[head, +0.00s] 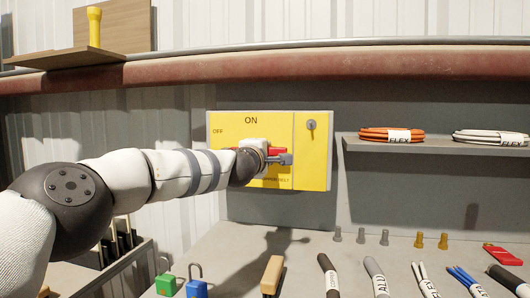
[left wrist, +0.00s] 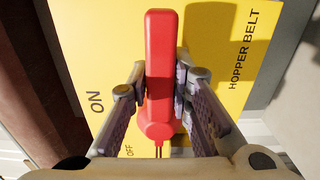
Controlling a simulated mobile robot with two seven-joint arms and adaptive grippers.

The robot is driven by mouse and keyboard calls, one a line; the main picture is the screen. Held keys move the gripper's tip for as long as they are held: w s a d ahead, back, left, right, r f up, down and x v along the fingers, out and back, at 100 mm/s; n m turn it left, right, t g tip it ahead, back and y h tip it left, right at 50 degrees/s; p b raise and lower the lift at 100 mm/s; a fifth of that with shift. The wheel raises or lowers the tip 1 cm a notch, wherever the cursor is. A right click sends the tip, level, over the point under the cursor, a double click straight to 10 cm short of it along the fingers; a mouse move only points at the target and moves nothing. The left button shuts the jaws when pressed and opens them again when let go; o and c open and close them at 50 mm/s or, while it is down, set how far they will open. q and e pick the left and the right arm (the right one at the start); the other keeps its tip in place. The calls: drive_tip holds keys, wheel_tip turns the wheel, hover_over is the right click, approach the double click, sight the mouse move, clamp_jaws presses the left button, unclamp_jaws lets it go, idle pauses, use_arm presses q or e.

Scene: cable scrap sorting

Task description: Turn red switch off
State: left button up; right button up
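The red switch (left wrist: 160,70) is a long red handle on a yellow panel (head: 228,128) on the back wall. The panel is marked ON at its top and OFF at its left. In the left wrist view the handle lies between the two fingers of my left gripper (left wrist: 161,88), and both fingertips appear to touch its sides. In the head view my left gripper (head: 279,159) is at the panel's middle and hides most of the switch. Only a bit of red (head: 273,150) shows there. My right gripper is not in view.
A keyed lock (head: 311,125) is on the panel's right part. A shelf (head: 400,147) with orange (head: 391,135) and white (head: 490,137) cable coils is to the right. Cable pieces, padlocks and a red tool (head: 502,254) lie on the bench (head: 240,245). A pipe-like rail (head: 300,66) runs above.

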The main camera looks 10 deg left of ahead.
use_arm(q)
drive_tip(key=o, duration=0.3)
drive_tip(key=shift+d, duration=0.1)
drive_tip(key=shift+s, duration=0.1)
drive_tip(key=s, duration=1.2)
drive_tip(key=shift+a, duration=0.3)
drive_tip(key=shift+w, duration=0.1)
